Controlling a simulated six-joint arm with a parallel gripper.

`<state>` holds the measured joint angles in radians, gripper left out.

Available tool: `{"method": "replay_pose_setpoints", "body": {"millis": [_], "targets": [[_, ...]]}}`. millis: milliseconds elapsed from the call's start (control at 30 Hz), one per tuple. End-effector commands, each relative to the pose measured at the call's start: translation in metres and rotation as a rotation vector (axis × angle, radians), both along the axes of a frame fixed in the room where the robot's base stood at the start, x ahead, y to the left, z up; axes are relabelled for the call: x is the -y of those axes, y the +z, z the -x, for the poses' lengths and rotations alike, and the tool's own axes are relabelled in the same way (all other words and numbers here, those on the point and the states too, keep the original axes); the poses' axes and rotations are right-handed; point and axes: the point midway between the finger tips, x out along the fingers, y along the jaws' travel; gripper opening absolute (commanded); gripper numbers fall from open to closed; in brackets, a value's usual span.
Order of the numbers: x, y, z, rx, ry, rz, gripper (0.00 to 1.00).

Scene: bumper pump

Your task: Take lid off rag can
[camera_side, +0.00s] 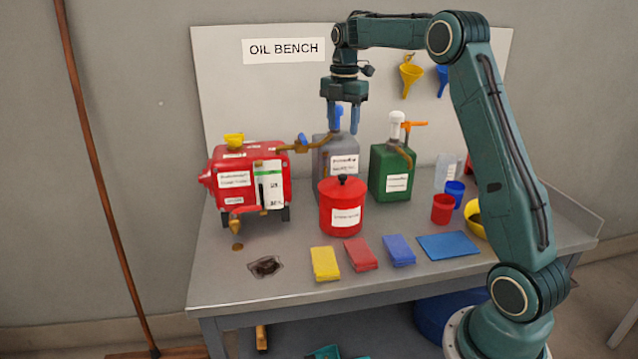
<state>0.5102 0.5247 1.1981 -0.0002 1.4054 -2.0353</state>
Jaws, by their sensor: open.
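The rag can is most likely the round red can (341,218) with a white label, standing upright near the middle of the bench. My gripper (344,130) points down above and behind the can, in front of the board. Its blue fingers are apart and empty, well clear of the lid. A grey can's blue pump top shows between or behind the fingers; I cannot tell which.
A grey can (330,160) and a green can (391,173) stand behind the red can. A red tank (248,180) stands left. Yellow (325,263), red (361,254) and blue (398,250) cloths lie in front. Cups stand right.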

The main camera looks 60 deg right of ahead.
Motion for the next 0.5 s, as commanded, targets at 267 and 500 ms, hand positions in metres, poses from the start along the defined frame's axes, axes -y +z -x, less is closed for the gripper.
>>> {"method": "replay_pose_setpoints", "body": {"millis": [267, 500], "targets": [[0.011, -0.008, -0.003, -0.013, 0.048, -0.007, 0.5], [0.011, -0.016, -0.003, -0.014, 0.046, -0.007, 0.5]]}}
